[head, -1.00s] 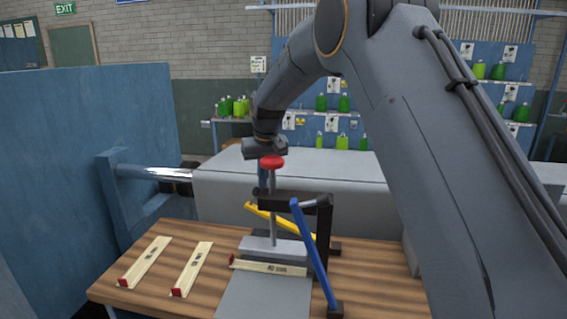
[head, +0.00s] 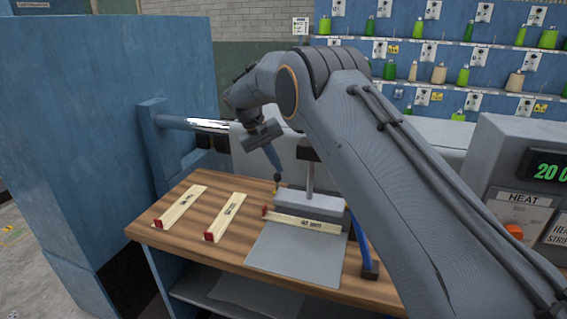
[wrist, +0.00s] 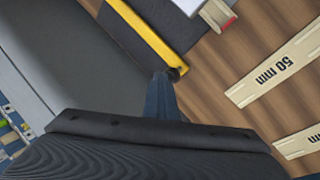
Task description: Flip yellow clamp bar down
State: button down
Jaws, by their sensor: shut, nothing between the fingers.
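The yellow clamp bar (wrist: 145,38) shows in the wrist view, running diagonally at the top beside a dark bar, with a small dark knob at its lower end. My gripper (head: 275,166) is shut and empty, pointing down at the left of the clamp fixture. In the wrist view my blue fingers (wrist: 162,98) end right by the bar's knob; I cannot tell whether they touch. The fixture's grey block (head: 308,206) and post (head: 309,180) stand on the bench, with a dark arm end (head: 308,154) above.
A gauge strip (head: 304,223) lies in front of the block. Two more strips (head: 180,207) (head: 226,217) lie left on the wooden bench (head: 202,184). A blue bar (head: 360,243) stands right of the fixture. A blue partition (head: 95,110) rises at left; a heat control panel (head: 520,180) at right.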

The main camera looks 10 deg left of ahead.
jog(key=shift+s+a+f, duration=0.1)
jog(key=shift+f, duration=0.4)
jog(key=shift+s+a+f, duration=0.1)
jog(key=shift+f, duration=0.35)
jog(key=w+d+r+b+v, duration=0.1)
jog(key=w+d+v, duration=0.1)
jog(key=v, duration=1.1)
jog(key=shift+w+r, duration=0.15)
jog(key=shift+r, duration=0.15)
jog(key=shift+a, duration=0.15)
